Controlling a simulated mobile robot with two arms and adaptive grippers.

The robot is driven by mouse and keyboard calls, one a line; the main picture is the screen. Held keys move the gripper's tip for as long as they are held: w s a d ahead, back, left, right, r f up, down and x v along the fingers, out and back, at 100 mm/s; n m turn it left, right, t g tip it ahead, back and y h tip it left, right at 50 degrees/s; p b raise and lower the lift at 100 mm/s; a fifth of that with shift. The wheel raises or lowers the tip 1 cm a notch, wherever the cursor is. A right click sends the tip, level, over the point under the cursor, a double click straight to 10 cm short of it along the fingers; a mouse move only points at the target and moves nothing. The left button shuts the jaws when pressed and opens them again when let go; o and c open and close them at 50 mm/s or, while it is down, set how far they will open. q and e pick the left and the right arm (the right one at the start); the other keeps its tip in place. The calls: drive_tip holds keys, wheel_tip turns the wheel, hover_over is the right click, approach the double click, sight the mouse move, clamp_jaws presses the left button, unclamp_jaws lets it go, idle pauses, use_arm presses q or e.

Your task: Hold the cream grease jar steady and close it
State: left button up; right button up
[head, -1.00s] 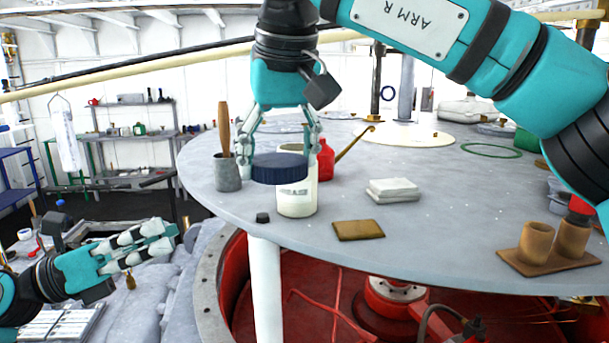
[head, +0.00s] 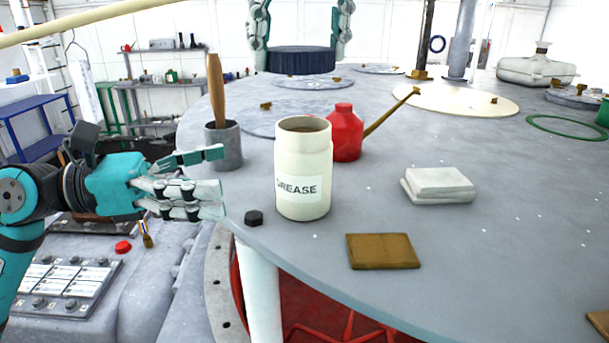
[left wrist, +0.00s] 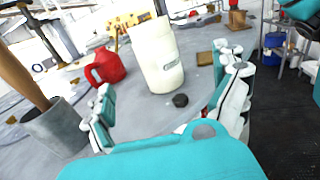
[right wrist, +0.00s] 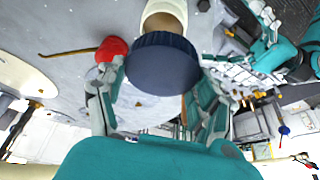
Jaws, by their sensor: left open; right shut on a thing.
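The cream grease jar (head: 303,165) stands upright and uncapped on the grey round table, its label facing me; it also shows in the left wrist view (left wrist: 158,60) and partly in the right wrist view (right wrist: 166,12). My left gripper (head: 222,180) is open and empty, just left of the jar and apart from it. My right gripper (head: 302,45) is shut on the dark blue lid (head: 302,61) and holds it high, at the top of the head view. In the right wrist view the lid (right wrist: 162,64) hides part of the jar.
A grey pot (head: 223,145) with a wooden handle stands behind my left gripper. A red oil can (head: 345,133) is behind the jar. A black nut (head: 254,218), a brown pad (head: 383,251) and folded white cloths (head: 438,185) lie near the front.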

sight(309, 163)
drive_tip(key=shift+s+a, duration=0.1)
drive_tip(key=shift+s, duration=0.1)
use_arm(q)
drive_tip(key=x, duration=0.2)
drive_tip(key=w+x, duration=0.1)
drive_tip(key=x, duration=0.2)
drive_tip(key=shift+w+f, duration=0.1)
drive_tip(key=shift+f, duration=0.05)
use_arm(e)
drive_tip(key=shift+w+d+f, duration=0.15)
drive_tip(key=shift+w+d, duration=0.05)
drive_tip(key=shift+w, duration=0.3)
drive_tip(key=shift+w+d+f, duration=0.1)
drive_tip(key=shift+w+d, duration=0.1)
drive_tip(key=shift+w, duration=0.3)
use_arm(q)
drive_tip(key=x, duration=0.6)
drive_tip(key=shift+s+d, duration=0.2)
drive_tip(key=shift+s, duration=0.1)
use_arm(e)
drive_tip(key=shift+s+a+r, duration=0.1)
drive_tip(key=shift+s+r, duration=0.05)
drive_tip(key=shift+s, duration=0.35)
use_arm(q)
drive_tip(key=shift+w+d, duration=0.35)
drive_tip(key=shift+d, duration=0.15)
use_arm(e)
drive_tip(key=shift+w, duration=0.3)
